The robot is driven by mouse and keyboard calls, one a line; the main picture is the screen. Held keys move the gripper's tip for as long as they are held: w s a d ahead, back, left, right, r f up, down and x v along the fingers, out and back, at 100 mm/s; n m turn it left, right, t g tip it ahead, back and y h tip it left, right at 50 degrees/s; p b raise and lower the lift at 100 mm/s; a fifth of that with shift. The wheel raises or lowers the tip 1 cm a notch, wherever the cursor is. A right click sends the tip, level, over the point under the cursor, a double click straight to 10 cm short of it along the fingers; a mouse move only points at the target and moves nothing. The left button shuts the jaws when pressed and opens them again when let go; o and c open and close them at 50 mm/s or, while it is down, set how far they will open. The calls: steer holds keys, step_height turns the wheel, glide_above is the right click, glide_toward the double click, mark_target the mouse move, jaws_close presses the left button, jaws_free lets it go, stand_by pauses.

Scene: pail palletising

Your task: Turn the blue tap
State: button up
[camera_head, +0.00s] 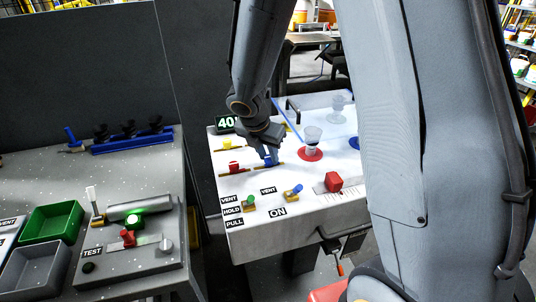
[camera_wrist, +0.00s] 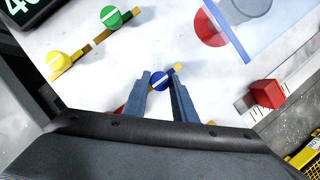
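The blue tap (camera_wrist: 163,78) is a round knob with a pale stripe across its top. It sits on a yellowish pipe on the white panel (camera_head: 325,211). In the head view the tap (camera_head: 268,162) shows partly below my gripper (camera_head: 267,150). In the wrist view my gripper (camera_wrist: 161,88) points down at the tap with its two fingers apart, one at each side of the knob. A gap shows between the fingers. Whether they touch the knob cannot be told.
A yellow tap (camera_wrist: 60,62) and a green tap (camera_wrist: 110,17) are near by. A red tap (camera_head: 234,168) lies left of the blue one. A red slider block (camera_wrist: 266,94) and a clear screen (camera_wrist: 275,28) stand to the right.

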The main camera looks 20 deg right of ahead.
steer(key=shift+m, duration=0.3)
steer(key=m+g+p, duration=0.1)
steer(key=m, duration=0.2)
steer(key=shift+w+a+h, duration=0.1)
steer(key=shift+w+h, duration=0.05)
steer(key=shift+h, duration=0.25)
steer(key=m+g+p, duration=0.1)
steer(key=m+g, duration=0.1)
steer(key=m, duration=0.3)
steer(key=shift+w, duration=0.15)
steer(key=m+g, duration=0.1)
steer(key=m, duration=0.3)
steer(key=shift+w+g+p, duration=0.2)
steer(key=shift+g+p, duration=0.1)
steer(key=shift+g, duration=0.1)
steer(key=m+g, duration=0.1)
steer(key=m, duration=0.4)
steer(key=shift+w+y, duration=0.1)
steer(key=shift+y, duration=0.3)
steer(key=shift+m+g, duration=0.3)
steer(key=o, duration=1)
steer(key=shift+o, duration=0.2)
